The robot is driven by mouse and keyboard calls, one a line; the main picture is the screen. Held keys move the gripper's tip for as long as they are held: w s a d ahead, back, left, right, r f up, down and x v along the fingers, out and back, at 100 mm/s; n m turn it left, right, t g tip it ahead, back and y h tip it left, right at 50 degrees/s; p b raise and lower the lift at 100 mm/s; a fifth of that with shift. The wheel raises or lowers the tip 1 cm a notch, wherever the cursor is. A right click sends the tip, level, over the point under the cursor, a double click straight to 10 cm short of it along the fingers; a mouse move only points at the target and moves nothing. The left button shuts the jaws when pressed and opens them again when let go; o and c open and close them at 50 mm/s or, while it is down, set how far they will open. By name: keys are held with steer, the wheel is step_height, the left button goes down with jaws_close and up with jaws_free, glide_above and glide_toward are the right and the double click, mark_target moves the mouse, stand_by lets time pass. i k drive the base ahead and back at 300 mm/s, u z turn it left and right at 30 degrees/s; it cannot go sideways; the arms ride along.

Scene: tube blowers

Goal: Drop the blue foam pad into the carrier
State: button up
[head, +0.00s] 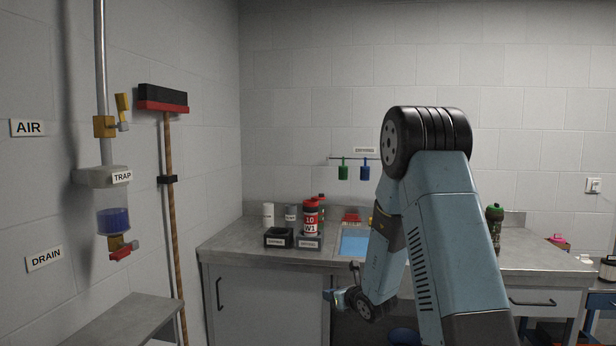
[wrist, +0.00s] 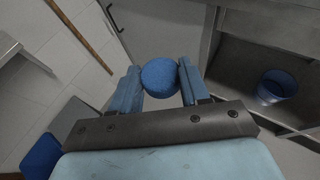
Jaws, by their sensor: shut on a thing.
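The blue foam pad (wrist: 160,77) is a round, speckled blue piece in the wrist view. My gripper (wrist: 160,84) is shut on it, with one finger on each side. In the head view my gripper (head: 336,297) is low, in front of the counter, and the pad cannot be made out clearly there. A red, white and black cylinder marked "10 W1" (head: 311,219) stands upright on the counter, left of my arm. It may be the carrier; I cannot tell whether its top is open. My gripper is apart from it, lower and nearer.
A blue bucket (wrist: 278,87) stands low under the counter. A dark bottle (head: 494,226) is right of my arm.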

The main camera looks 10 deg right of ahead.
mark_target(311, 231)
steer(key=i, duration=0.85)
steer(key=z, duration=0.05)
